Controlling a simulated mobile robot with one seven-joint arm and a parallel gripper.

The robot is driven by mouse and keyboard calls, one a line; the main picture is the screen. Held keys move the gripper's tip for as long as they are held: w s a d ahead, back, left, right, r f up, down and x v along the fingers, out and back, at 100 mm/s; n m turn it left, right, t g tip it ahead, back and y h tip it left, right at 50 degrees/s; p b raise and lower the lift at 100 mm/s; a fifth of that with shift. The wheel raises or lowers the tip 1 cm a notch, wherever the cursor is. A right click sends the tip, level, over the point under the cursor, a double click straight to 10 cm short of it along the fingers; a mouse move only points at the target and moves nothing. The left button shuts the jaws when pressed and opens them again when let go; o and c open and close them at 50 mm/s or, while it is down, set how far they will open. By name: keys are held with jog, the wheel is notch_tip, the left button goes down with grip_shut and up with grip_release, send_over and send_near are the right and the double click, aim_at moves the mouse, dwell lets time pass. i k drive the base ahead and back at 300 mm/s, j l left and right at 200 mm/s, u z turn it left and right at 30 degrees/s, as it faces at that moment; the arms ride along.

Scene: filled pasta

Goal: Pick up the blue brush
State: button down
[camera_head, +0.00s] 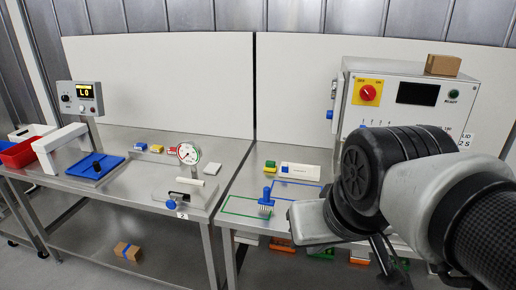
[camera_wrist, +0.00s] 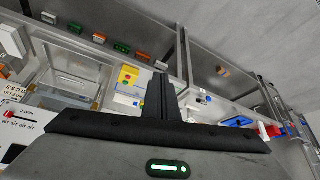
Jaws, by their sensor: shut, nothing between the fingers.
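The blue brush (camera_head: 266,196) stands upright on the right-hand metal table, with its handle up and pale bristles down. It stands at the green outlined rectangle (camera_head: 246,207) near the table's front edge. My gripper (camera_wrist: 160,88) shows in the wrist view with its dark fingers together and nothing held. In the head view my arm fills the right side, and the gripper is partly hidden behind it, right of the brush and apart from it. I cannot make out the brush clearly in the wrist view.
A control box (camera_head: 405,95) with a red knob stands behind my arm. A white block (camera_head: 300,171) and a yellow-green block (camera_head: 270,166) lie behind the brush. A dial gauge (camera_head: 188,153) and blue tray (camera_head: 95,165) are on the left table. Coloured bins (camera_head: 281,243) sit below.

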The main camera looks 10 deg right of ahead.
aim_at(266, 201)
jog(key=i+j+z, duration=0.45)
jog(key=i+j, duration=0.15)
jog(key=j, duration=0.15)
jog(key=i+j+z, duration=0.25)
jog(key=j, duration=0.2)
